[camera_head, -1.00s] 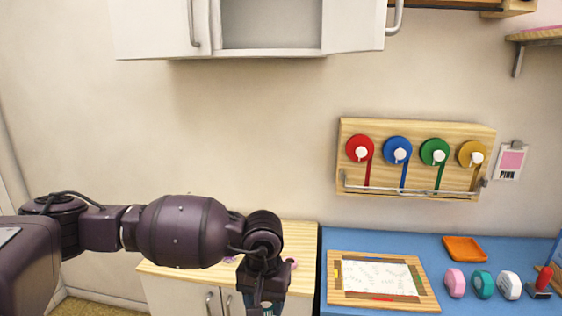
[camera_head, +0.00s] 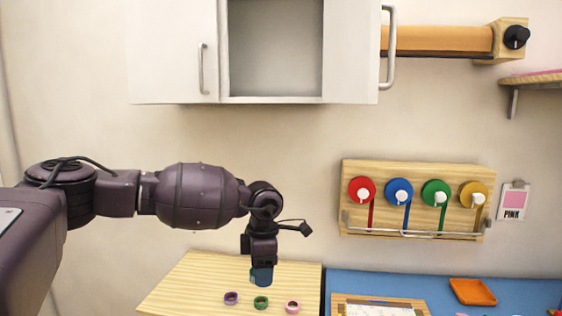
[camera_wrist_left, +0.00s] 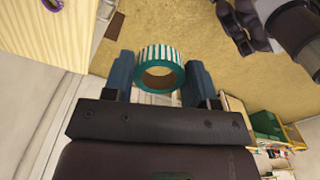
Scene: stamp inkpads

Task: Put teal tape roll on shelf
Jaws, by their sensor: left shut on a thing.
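My left gripper (camera_head: 262,276) hangs fingers-down from its arm over the wooden counter in the head view. In the left wrist view, its blue fingers are shut on a teal tape roll (camera_wrist_left: 159,53) with white stripes, the ring lying between them. In the head view I cannot make out the roll at the fingers. An open cupboard compartment (camera_head: 275,48) is above on the wall. A wall shelf (camera_head: 530,80) shows at the right edge. I cannot tell which of these is the named shelf. My right gripper is not in view.
Purple (camera_head: 231,298), green (camera_head: 261,302) and pink (camera_head: 292,307) rings lie on the counter (camera_head: 195,285) below the gripper. A ribbon rack (camera_head: 415,170) is on the wall at right. An orange tray (camera_head: 472,291) sits on the blue table. An open cupboard door (camera_head: 351,50) stands right of the compartment.

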